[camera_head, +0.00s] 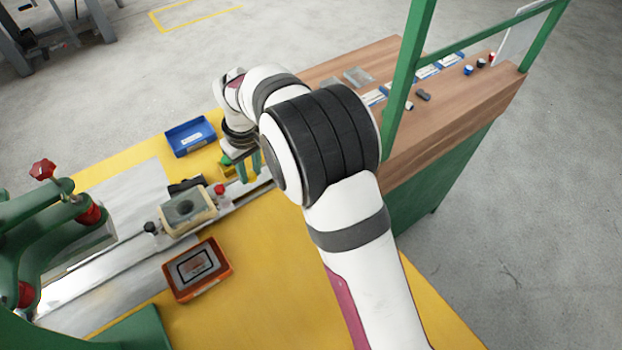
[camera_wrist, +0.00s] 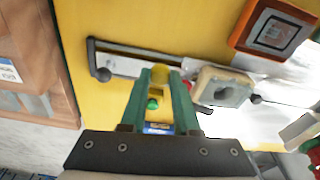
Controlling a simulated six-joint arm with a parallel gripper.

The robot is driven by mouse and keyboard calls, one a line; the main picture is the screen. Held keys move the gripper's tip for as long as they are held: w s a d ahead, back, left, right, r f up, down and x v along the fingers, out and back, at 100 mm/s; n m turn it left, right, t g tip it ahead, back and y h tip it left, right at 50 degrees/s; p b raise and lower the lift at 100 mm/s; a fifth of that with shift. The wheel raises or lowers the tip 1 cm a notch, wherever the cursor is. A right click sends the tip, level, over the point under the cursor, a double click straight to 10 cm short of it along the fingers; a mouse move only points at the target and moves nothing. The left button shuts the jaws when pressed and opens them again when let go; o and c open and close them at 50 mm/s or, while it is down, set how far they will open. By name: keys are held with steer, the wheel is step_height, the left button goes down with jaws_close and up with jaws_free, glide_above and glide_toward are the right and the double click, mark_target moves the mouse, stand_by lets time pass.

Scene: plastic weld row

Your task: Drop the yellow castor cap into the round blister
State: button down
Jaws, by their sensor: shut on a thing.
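My gripper (camera_head: 250,176) points down over the yellow bench, right of the beige block. In the wrist view its green fingers (camera_wrist: 161,76) are shut on the yellow castor cap (camera_wrist: 160,71), which shows between the fingertips. The beige block (camera_head: 205,217) has a round grey hollow, the round blister (camera_head: 183,209), facing up. The blister also shows in the wrist view (camera_wrist: 226,93), right of the fingers. The cap is apart from the blister and to its side.
A red knob (camera_head: 219,189) stands beside the block. A blue tray (camera_head: 190,137) lies behind it and an orange tray (camera_head: 197,270) in front. A metal rail (camera_head: 250,193) runs along the bench. A green press (camera_head: 70,220) stands at left, and a green post (camera_head: 408,75) right.

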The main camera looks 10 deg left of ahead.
mark_target(182, 201)
steer(key=s+a+n, duration=0.1)
steer(key=s+a, duration=0.2)
steer(key=a, duration=0.5)
steer(key=s+a+n, duration=0.2)
steer(key=s+a, duration=0.2)
steer(key=a, duration=0.3)
steer(key=shift+w+f, duration=0.15)
steer(key=shift+f, duration=2.5)
steer(key=shift+f, duration=0.35)
steer(key=c, duration=0.6)
jaws_free()
steer(key=c, duration=0.4)
